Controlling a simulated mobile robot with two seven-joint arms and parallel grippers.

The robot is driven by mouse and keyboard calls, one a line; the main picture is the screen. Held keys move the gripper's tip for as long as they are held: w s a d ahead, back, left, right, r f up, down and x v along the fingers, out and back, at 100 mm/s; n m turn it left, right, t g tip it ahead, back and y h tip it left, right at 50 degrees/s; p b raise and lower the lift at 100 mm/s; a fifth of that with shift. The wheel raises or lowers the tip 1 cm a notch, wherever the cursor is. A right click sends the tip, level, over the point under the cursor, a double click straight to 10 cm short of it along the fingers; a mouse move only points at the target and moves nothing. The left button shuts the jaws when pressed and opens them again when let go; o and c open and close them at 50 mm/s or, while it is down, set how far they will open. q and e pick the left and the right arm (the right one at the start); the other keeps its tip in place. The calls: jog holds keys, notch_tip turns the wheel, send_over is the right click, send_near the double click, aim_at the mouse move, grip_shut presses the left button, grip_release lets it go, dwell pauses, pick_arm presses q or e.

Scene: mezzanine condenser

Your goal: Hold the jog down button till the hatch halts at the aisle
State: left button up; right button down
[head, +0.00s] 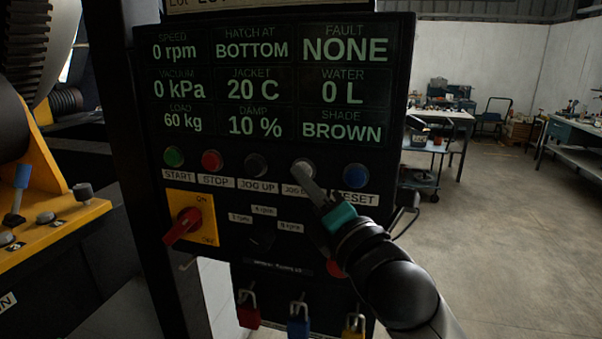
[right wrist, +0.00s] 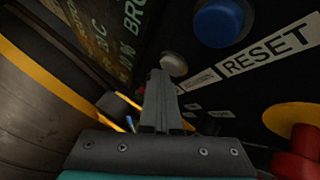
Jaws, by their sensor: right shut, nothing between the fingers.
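The jog down button (head: 302,166) is a pale round button on the dark control panel (head: 225,225), fourth in its row. Its label is partly covered by my right gripper (head: 306,178). My right gripper is shut and empty, its fingertips at the button's lower edge. In the right wrist view the shut fingers (right wrist: 156,76) reach up beside the pale button (right wrist: 173,64). I cannot tell whether they touch it or press it in. The display (head: 275,85) reads hatch at BOTTOM, speed 0 rpm and fault NONE. My left gripper is out of view.
The blue reset button (head: 355,176) is close right of the fingers; the jog up button (head: 256,165) is to their left. A red rotary switch (head: 184,225) and several padlocks (head: 298,322) stick out below. Yellow machinery (head: 60,225) stands left; open floor lies right.

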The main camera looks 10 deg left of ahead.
jog(key=shift+s, duration=0.1)
jog(key=shift+s+p, duration=0.35)
jog(key=shift+s, duration=0.4)
jog(key=s+p, duration=0.1)
jog(key=s, duration=0.4)
jog(key=shift+a, duration=0.1)
dwell(0.5)
